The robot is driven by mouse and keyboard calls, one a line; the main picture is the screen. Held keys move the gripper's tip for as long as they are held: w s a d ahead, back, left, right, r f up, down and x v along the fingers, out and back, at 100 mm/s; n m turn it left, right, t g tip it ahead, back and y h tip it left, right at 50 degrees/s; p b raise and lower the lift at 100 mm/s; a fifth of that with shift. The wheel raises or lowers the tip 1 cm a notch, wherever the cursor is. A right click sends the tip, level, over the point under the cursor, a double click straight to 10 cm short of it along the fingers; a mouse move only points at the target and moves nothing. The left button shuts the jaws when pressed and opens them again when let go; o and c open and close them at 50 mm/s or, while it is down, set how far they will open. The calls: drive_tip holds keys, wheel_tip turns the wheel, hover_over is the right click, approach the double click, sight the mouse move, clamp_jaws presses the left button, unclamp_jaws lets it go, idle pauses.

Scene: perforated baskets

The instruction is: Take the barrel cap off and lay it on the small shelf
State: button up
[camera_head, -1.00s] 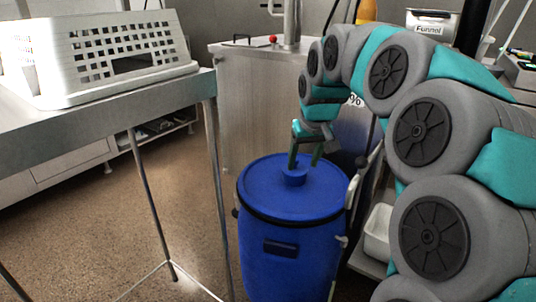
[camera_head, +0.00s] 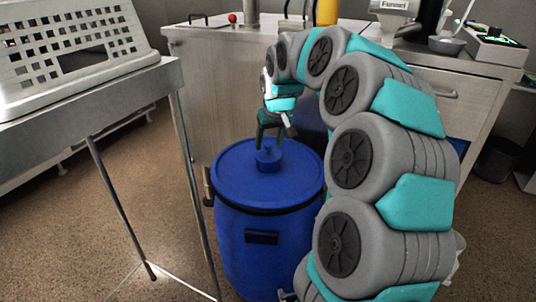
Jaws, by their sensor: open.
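The blue barrel (camera_head: 290,249) stands upright on the floor at the centre of the picture. A small round blue cap (camera_head: 268,159) with a narrower top sits on its lid. My gripper (camera_head: 269,146) points down right above the cap, with its dark fingers apart on either side of the cap's top. I cannot tell whether the fingers touch it. The gripper holds nothing. I cannot pick out the small shelf for certain; my arm hides the area right of the barrel.
A metal table (camera_head: 120,83) with a white perforated basket (camera_head: 75,62) stands at the left. A steel cabinet (camera_head: 215,95) is behind the barrel. A counter (camera_head: 465,62) with a bowl is at the back right. Brown floor is free between table and barrel.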

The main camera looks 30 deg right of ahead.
drive_tip(key=shift+w+f, duration=0.15)
drive_tip(key=shift+f, duration=0.2)
clamp_jaws()
idle(1.2)
